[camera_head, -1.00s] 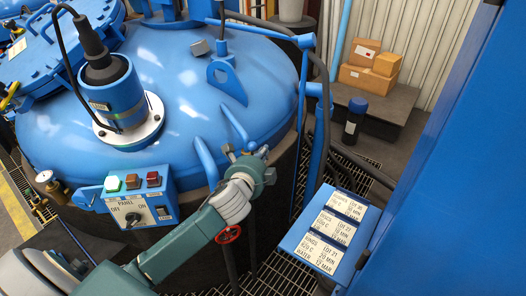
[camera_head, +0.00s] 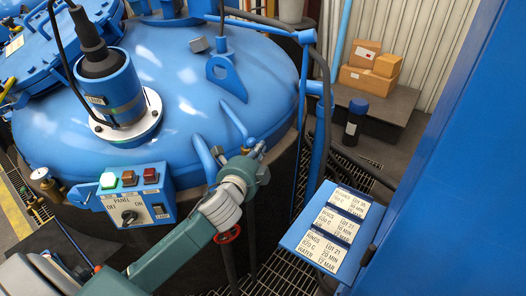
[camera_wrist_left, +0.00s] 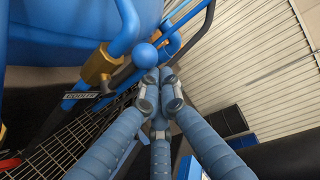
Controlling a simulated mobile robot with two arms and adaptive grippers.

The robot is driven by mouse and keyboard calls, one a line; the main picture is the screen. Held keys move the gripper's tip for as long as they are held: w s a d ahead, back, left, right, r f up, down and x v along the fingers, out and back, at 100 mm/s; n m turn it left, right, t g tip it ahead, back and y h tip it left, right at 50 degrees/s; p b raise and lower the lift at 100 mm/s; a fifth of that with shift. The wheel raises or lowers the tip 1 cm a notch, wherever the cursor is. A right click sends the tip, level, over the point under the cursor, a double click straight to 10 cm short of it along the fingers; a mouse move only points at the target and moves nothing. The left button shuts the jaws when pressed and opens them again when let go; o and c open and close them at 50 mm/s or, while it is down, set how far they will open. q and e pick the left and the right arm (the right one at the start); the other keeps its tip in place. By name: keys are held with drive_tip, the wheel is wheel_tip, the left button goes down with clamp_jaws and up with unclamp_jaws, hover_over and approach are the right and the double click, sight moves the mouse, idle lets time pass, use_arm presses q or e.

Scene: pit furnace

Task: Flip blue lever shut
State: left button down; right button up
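In the left wrist view a blue ball knob (camera_wrist_left: 145,55), which looks like the end of the blue lever, sits just beyond my left gripper's fingertips. A brass fitting (camera_wrist_left: 98,65) with a bent blue pipe (camera_wrist_left: 127,28) is left of it. My left gripper (camera_wrist_left: 156,82) has its three fingers drawn together, with nothing visible between them. Whether the tips touch the knob I cannot tell. In the head view the left gripper (camera_head: 249,151) is at the furnace lid's near right edge, hiding most of the lever. My right gripper is not in view.
The blue furnace lid (camera_head: 180,90) fills the left side. A control panel (camera_head: 137,196) is left of my arm, and a red handwheel (camera_head: 227,234) is below it. A label stand (camera_head: 330,228) and a blue post (camera_head: 320,130) stand right. Boxes (camera_head: 368,72) are behind.

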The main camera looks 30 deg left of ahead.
use_arm(q)
drive_tip(key=s+a+n+t+b, duration=0.1)
drive_tip(key=b, duration=0.3)
drive_tip(key=s+f+n+t+b, duration=0.1)
drive_tip(key=n+b, duration=0.1)
drive_tip(key=b, duration=0.2)
drive_tip(key=s+a+f+n+t+y+b, duration=0.1)
drive_tip(key=t+b, duration=0.1)
drive_tip(key=b, duration=0.2)
drive_tip(key=shift+s+a+n, duration=0.3)
drive_tip(key=shift+a, duration=0.05)
drive_tip(key=s+a+f+b, duration=0.2)
drive_tip(key=s+f+b, duration=0.1)
drive_tip(key=f, duration=0.2)
drive_tip(key=shift+s+a, duration=0.25)
drive_tip(key=shift+s, duration=0.05)
drive_tip(key=shift+f, duration=0.2)
